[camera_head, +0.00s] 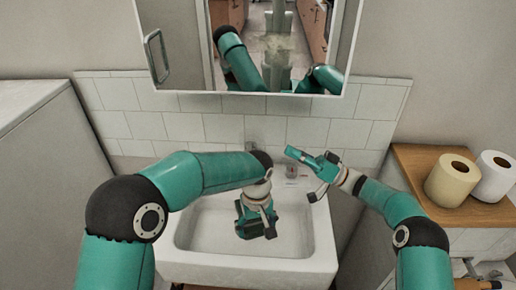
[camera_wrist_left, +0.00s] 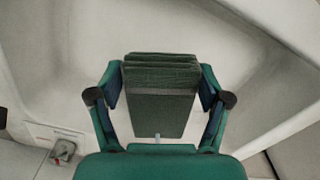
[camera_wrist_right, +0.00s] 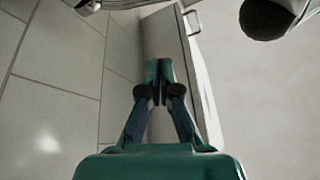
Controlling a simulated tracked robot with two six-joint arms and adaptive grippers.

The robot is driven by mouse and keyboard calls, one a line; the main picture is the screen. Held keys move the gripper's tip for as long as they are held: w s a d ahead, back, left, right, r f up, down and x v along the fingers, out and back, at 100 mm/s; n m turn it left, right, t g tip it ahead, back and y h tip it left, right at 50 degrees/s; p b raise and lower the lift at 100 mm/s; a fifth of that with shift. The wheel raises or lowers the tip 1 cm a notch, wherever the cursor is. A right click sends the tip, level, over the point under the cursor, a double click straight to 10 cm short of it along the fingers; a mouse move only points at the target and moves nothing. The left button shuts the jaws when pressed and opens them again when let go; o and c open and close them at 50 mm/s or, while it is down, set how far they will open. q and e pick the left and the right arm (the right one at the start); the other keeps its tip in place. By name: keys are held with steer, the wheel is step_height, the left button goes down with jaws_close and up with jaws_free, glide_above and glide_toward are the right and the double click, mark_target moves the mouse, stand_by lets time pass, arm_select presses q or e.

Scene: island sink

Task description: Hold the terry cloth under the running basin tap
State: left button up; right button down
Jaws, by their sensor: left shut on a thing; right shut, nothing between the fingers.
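The terry cloth (camera_wrist_left: 160,100) is a dark green, folded, layered pad in the left wrist view. My left gripper (camera_head: 256,228) is shut on it, with a finger on each side, over the white basin (camera_head: 205,235). In the head view I cannot tell the cloth apart from the gripper. My right gripper (camera_head: 291,152) is shut and empty, raised above the basin's back right corner; its fingertips meet in the right wrist view (camera_wrist_right: 158,82). The tap is mostly hidden behind my left arm, and I see no water stream.
A small grey fitting (camera_head: 291,172) sits on the basin's back right rim. A mirror cabinet (camera_head: 250,92) hangs over the tiled wall. A wooden shelf (camera_head: 415,165) at right carries two paper rolls (camera_head: 453,180). A white unit (camera_head: 40,170) stands at left. The basin's left part is clear.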

mark_target(249, 149)
steer(key=a+t, duration=0.1)
steer(key=a, duration=0.8)
steer(key=shift+w+a+r+t+y, duration=0.3)
steer(key=shift+a+t, duration=0.05)
steer(key=shift+t, duration=0.05)
